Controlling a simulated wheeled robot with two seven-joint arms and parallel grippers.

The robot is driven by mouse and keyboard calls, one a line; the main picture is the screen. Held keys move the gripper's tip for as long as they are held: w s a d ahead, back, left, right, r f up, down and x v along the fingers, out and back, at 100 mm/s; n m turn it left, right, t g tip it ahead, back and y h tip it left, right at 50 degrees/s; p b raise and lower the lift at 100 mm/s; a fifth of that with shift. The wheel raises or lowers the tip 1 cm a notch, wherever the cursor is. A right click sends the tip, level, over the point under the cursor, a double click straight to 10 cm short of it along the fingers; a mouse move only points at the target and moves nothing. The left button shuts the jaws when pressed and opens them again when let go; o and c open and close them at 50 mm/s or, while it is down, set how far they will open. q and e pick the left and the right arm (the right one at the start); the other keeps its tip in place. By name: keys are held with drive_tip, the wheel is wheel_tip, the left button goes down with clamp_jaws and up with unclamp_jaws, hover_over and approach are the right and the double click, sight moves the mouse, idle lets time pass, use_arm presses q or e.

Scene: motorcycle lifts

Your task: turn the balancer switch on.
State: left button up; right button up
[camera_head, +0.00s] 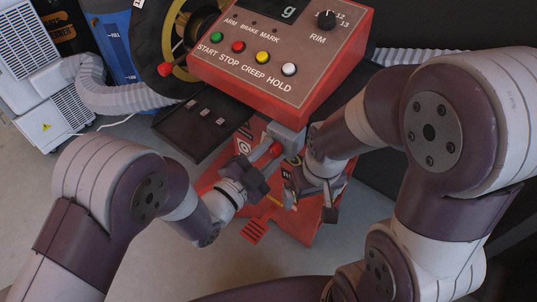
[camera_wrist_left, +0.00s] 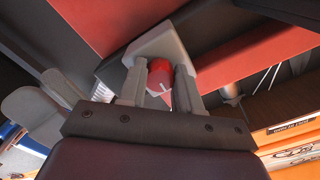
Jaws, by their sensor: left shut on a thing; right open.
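The balancer (camera_head: 285,50) is a red machine with a sloped control panel. Below its front edge sits a small grey switch box (camera_head: 287,137) with a red rotary knob (camera_head: 276,149). My left gripper (camera_head: 270,155) reaches the knob from the lower left. In the left wrist view the red knob (camera_wrist_left: 160,77), with a pale mark on its face, sits between the two fingers of the left gripper (camera_wrist_left: 159,88), against the grey box (camera_wrist_left: 163,43). The fingers are shut on it. My right gripper (camera_head: 311,195) is open and empty, below and right of the switch box, partly hidden by its own wrist.
The panel carries green, red, yellow and white buttons and a black RIM dial (camera_head: 327,20). A black tray (camera_head: 205,122) juts out left of the switch. A red pedal (camera_head: 256,230) stands low in front. A grey hose (camera_head: 115,98) and white unit (camera_head: 40,75) are at left.

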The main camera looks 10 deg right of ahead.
use_arm(q)
drive_tip(key=m+b, duration=0.1)
drive_tip(key=m, duration=0.4)
drive_tip(key=shift+m, duration=0.3)
idle(0.4)
drive_tip(key=o, duration=1)
drive_tip(key=shift+o, duration=0.2)
drive_tip(key=p+v, duration=0.3)
drive_tip(key=v, duration=0.9)
drive_tip(key=shift+s+a, duration=0.25)
drive_tip(key=shift+a, duration=0.05)
